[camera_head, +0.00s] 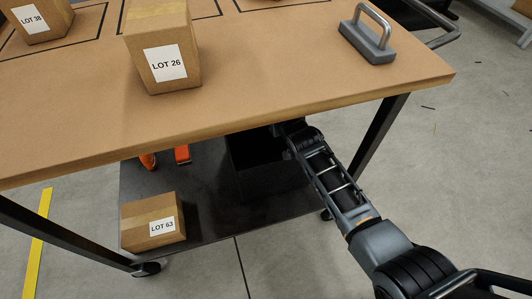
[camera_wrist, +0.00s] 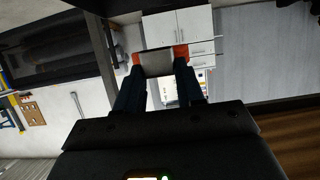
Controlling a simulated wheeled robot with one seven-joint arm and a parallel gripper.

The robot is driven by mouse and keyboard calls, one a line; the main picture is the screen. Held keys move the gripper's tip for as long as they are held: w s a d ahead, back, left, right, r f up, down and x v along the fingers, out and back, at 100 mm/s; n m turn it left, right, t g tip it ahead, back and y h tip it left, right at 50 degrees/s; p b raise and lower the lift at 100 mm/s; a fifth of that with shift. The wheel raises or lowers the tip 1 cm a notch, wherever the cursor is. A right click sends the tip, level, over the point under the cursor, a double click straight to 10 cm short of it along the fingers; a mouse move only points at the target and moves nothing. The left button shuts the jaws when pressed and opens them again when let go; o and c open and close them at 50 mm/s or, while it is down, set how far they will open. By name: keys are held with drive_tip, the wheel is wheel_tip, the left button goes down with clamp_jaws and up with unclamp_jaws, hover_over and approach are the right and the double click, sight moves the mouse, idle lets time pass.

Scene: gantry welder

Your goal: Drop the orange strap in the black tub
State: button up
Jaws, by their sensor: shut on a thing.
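My gripper (camera_wrist: 160,72) is shut on the orange strap (camera_wrist: 181,51) in the wrist view. Orange shows at both dark fingertips, with a pale grey patch between them. The black tub (camera_head: 262,172) stands on the dark lower shelf of the bench in the head view, partly under the tabletop edge. My arm reaches in under the tabletop at the tub's right side, and the tabletop hides my gripper there. Two orange pieces (camera_head: 182,154) show left of the tub below the tabletop edge; I cannot tell whether they belong to the held strap.
A carton marked LOT 63 (camera_head: 153,222) sits at the lower shelf's front left. The bench top (camera_head: 270,75) hangs over the shelf and holds cartons LOT 26 (camera_head: 160,45) and LOT 38 (camera_head: 38,18) and a grey handled block (camera_head: 368,42). A bench leg (camera_head: 378,140) stands close to my arm.

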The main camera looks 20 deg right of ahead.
wheel_tip(320, 180, down, 5)
drive_tip(key=b, duration=0.3)
drive_tip(key=shift+r+b, duration=0.15)
drive_tip(key=shift+b, duration=0.15)
drive_tip(key=o, duration=1.2)
drive_tip(key=shift+s, duration=0.15)
drive_tip(key=p+v, duration=0.3)
drive_tip(key=v, duration=0.4)
drive_tip(key=shift+s+r, duration=0.2)
drive_tip(key=shift+s, duration=0.05)
